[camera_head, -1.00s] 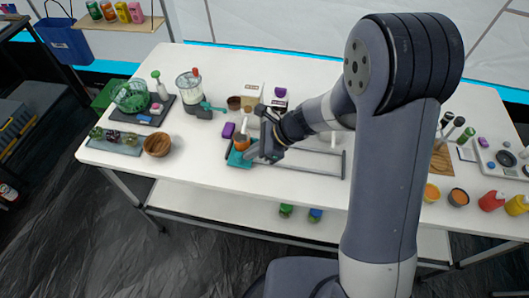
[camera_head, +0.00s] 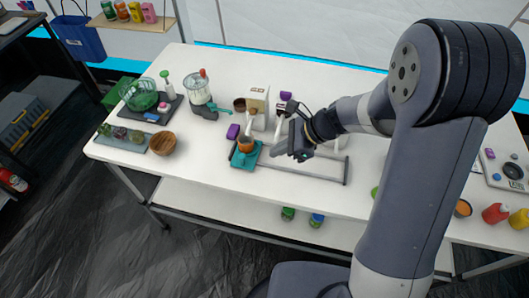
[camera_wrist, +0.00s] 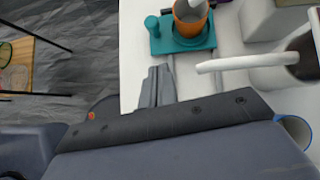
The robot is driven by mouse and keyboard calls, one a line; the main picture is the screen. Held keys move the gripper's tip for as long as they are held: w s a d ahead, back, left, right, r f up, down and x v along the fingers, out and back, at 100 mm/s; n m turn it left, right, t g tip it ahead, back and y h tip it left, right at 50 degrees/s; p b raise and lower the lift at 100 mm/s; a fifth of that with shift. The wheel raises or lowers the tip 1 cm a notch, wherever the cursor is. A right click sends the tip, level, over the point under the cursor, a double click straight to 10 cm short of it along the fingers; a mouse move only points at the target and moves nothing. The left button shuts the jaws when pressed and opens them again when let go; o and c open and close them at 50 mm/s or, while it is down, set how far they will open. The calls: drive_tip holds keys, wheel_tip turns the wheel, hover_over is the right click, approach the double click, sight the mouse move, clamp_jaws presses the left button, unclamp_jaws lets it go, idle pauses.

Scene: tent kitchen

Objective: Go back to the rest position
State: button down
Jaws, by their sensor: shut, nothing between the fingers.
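In the wrist view, my gripper's fingers (camera_wrist: 154,84) lie together over the table edge. An orange cup (camera_head: 245,145) stands on a teal base (camera_head: 240,162) just left of the gripper. In the wrist view the orange cup (camera_wrist: 190,18) and the teal base (camera_wrist: 182,45) are beyond the fingertips and apart from them.
A wooden bowl (camera_head: 162,143), a green basket (camera_head: 138,95) and a blender (camera_head: 200,92) stand at the left of the table. A white box (camera_head: 257,102) is behind the gripper. Red (camera_head: 495,213) and yellow (camera_head: 520,220) containers stand at the right. The table's front left is clear.

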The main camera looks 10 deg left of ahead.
drive_tip(key=v, duration=0.6)
drive_tip(key=shift+d+r, duration=0.15)
approach(255, 164)
drive_tip(key=a+f, duration=0.1)
drive_tip(key=a, duration=0.1)
drive_tip(key=shift+s+a+f, duration=0.25)
drive_tip(key=shift+s, duration=0.05)
drive_tip(key=a, duration=0.3)
drive_tip(key=shift+s+a+f, duration=0.15)
drive_tip(key=shift+a, duration=0.5)
